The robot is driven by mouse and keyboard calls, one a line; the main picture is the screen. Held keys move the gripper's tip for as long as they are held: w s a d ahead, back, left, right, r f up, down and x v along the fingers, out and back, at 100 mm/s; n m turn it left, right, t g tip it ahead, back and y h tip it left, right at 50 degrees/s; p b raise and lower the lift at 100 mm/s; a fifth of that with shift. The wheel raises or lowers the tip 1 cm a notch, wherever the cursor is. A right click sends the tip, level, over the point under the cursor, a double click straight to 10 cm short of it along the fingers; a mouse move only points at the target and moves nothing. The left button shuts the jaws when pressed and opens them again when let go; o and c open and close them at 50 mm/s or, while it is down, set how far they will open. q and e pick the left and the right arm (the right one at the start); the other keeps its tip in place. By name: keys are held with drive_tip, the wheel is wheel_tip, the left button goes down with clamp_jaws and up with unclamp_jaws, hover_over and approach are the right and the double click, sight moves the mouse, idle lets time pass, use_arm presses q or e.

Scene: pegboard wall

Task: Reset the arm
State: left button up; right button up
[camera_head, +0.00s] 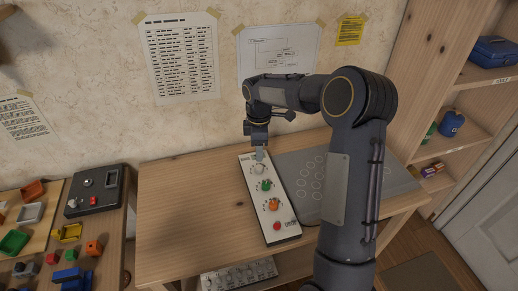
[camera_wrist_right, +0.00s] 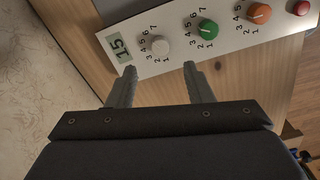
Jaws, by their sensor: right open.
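My right arm reaches in from the lower right of the head view and bends over the wooden table (camera_head: 185,205). My right gripper (camera_head: 260,153) points down near the far end of a white control panel (camera_head: 256,205). In the wrist view my right gripper (camera_wrist_right: 160,80) is open and empty, its fingertips beside the panel's edge near the white knob (camera_wrist_right: 160,45). The panel also has a green knob (camera_wrist_right: 208,29), an orange knob (camera_wrist_right: 259,13), a red button (camera_wrist_right: 300,8) and a display reading 15 (camera_wrist_right: 118,46). My left gripper is not in view.
A grey board with circles (camera_head: 312,178) lies right of the panel. A black box (camera_head: 95,190) and coloured bins (camera_head: 30,213) stand on the left. A shelf (camera_head: 450,100) rises at the right. The table's left part is clear.

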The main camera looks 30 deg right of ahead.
drive_tip(key=s+a+r+m+t, duration=0.1)
drive_tip(key=s+a+r+m, duration=0.15)
drive_tip(key=s+r, duration=0.5)
drive_tip(key=s+a+m+t+y, duration=0.1)
drive_tip(key=s+a+m, duration=0.2)
drive_tip(key=s, duration=0.4)
drive_tip(key=s+a+r+m+t+y, duration=0.1)
drive_tip(key=s+a+m+t, duration=0.1)
drive_tip(key=s, duration=0.5)
drive_tip(key=s+a+m+t+y, duration=0.1)
drive_tip(key=s+a+m, duration=0.3)
drive_tip(key=s+m, duration=0.2)
drive_tip(key=shift+s+r+m+t+y, duration=0.3)
drive_tip(key=shift+s+r+m+y, duration=0.1)
drive_tip(key=shift+s, duration=0.65)
drive_tip(key=shift+a, duration=0.1)
